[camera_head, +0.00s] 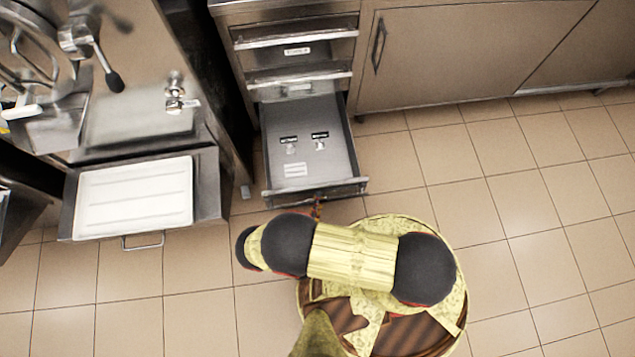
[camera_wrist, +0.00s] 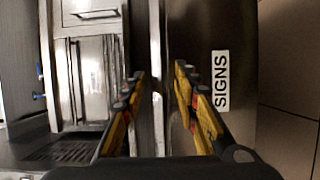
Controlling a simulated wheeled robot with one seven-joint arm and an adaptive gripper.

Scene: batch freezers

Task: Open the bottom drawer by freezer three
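The bottom drawer (camera_head: 335,165) of the metal drawer stack is pulled well out in the head view, its grey inside showing. Its front edge with a rail handle (camera_head: 315,190) is close to my arm. In the wrist view the metal handle rail (camera_wrist: 158,110) runs vertically between the fingers of my gripper (camera_wrist: 160,100). The fingers are apart, with a gap on each side of the rail. A white label reading "SIGNS" (camera_wrist: 221,80) is on the surface to the right. In the head view my arm hides most of the gripper.
Two shut drawers (camera_head: 297,45) are above the open one. A freezer machine (camera_head: 130,110) with a white tray (camera_head: 135,195) stands at left. A cabinet (camera_head: 470,45) is at right. Tiled floor (camera_head: 520,210) is clear at right.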

